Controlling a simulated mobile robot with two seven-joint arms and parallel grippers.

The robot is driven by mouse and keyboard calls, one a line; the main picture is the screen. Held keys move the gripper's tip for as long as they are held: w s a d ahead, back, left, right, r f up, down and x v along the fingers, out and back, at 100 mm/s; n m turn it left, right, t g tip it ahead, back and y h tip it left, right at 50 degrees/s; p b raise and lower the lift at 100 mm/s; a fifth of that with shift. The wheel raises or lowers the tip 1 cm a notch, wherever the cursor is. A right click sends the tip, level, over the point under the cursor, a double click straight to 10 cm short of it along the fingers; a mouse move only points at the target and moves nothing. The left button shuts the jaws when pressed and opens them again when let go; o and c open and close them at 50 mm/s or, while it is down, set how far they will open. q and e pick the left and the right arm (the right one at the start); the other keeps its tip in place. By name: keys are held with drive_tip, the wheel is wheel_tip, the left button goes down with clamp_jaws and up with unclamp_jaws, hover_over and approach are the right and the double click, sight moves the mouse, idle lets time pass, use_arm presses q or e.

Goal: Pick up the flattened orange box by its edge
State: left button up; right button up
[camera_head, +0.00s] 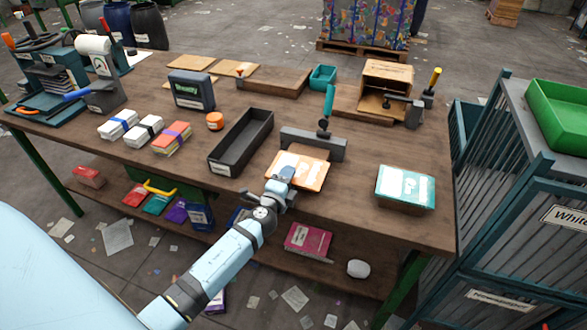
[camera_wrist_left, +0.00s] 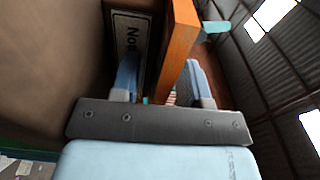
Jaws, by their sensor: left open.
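The flattened orange box (camera_head: 312,172) lies near the front edge of the wooden table, in front of a grey bar-shaped fixture (camera_head: 330,146). My left gripper (camera_head: 285,178) reaches it from the front, at its near left side. In the left wrist view the orange box (camera_wrist_left: 181,42) shows edge-on, as an upright orange slab between the two blue fingers of the left gripper (camera_wrist_left: 162,84). The fingers stand apart, with a visible gap on the left of the slab. Whether the right finger touches it I cannot tell. My right gripper is not in view.
A long black tray (camera_head: 222,163) stands left of the orange box. A teal-and-white package (camera_head: 404,184) lies to its right. The table (camera_head: 365,205) is bare between them. In the left wrist view a labelled plate (camera_wrist_left: 124,50) sits behind the left finger.

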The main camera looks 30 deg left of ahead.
use_arm(q)
drive_tip(key=shift+c, duration=0.4)
clamp_jaws()
